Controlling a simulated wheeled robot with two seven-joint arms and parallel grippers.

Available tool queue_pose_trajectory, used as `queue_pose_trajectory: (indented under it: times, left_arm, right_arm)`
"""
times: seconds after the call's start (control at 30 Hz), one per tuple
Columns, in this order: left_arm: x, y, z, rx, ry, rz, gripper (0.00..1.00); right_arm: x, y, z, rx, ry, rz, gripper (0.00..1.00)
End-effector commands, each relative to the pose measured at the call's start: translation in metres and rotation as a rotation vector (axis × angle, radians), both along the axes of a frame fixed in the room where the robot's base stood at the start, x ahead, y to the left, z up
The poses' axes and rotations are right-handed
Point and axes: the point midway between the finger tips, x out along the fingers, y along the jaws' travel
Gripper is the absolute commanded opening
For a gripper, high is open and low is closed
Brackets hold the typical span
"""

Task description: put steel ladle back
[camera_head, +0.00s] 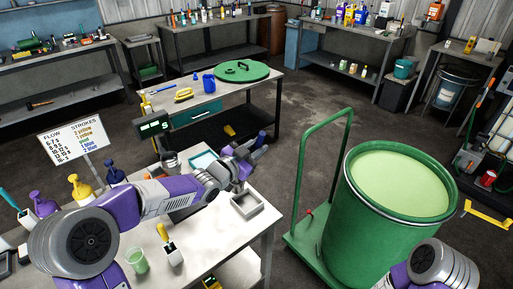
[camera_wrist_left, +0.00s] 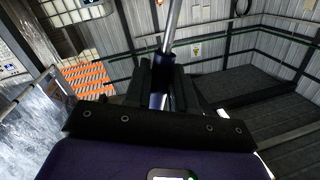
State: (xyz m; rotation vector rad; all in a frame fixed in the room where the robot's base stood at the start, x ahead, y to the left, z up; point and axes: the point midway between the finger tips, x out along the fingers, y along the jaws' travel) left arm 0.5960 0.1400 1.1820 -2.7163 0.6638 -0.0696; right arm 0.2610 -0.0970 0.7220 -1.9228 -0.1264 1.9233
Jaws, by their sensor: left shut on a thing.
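My left arm reaches across the near bench from the left in the head view. My left gripper (camera_head: 240,162) is above the bench's far right part. In the left wrist view the gripper (camera_wrist_left: 160,84) is shut on the dark blue grip of the steel ladle. The ladle's bright steel shaft (camera_wrist_left: 172,28) extends up and out of that view. Its bowl is not in the left wrist view, and I cannot make out the ladle clearly in the head view. My right arm shows at the lower right of the head view, but its gripper is out of frame.
The near bench (camera_head: 205,243) holds pump bottles, a green cup (camera_head: 136,261), a grey square tray (camera_head: 247,205) and a flow sign (camera_head: 74,142). A green drum (camera_head: 360,235) of pale green liquid stands on a trolley at right.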

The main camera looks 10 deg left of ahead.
Motion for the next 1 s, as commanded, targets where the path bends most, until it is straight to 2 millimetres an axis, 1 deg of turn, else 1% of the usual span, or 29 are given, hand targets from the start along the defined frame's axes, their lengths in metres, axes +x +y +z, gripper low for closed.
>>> queue_pose_trajectory:
  times: [0.13,0.17,0.3,0.6,0.77,0.87,1.0]
  left_arm:
    - [0.000,0.000,-0.004,0.001,-0.005,-0.001,0.00]
    - [0.000,0.000,-0.004,0.000,0.000,0.000,0.29]
    - [0.000,0.000,-0.003,0.000,0.000,0.000,0.51]
    - [0.000,0.000,-0.002,0.000,0.000,0.000,0.51]
    - [0.000,0.000,0.008,0.000,0.000,0.000,0.51]
    - [-0.016,0.010,0.007,0.004,-0.001,0.004,0.51]
    - [-0.045,0.025,0.009,0.004,-0.001,0.004,0.51]
  right_arm:
    - [0.000,0.000,-0.006,0.000,0.000,0.000,0.93]
    - [0.000,0.000,-0.005,0.000,0.000,0.000,0.93]
    - [0.000,0.000,-0.004,0.000,0.000,0.000,0.93]
    - [0.000,0.000,-0.003,0.000,0.000,0.000,0.93]
    - [0.000,0.000,0.008,0.000,0.000,0.000,0.93]
    - [0.000,0.000,0.007,0.000,0.000,0.000,0.93]
    - [0.000,0.000,0.009,0.000,0.000,0.000,0.93]
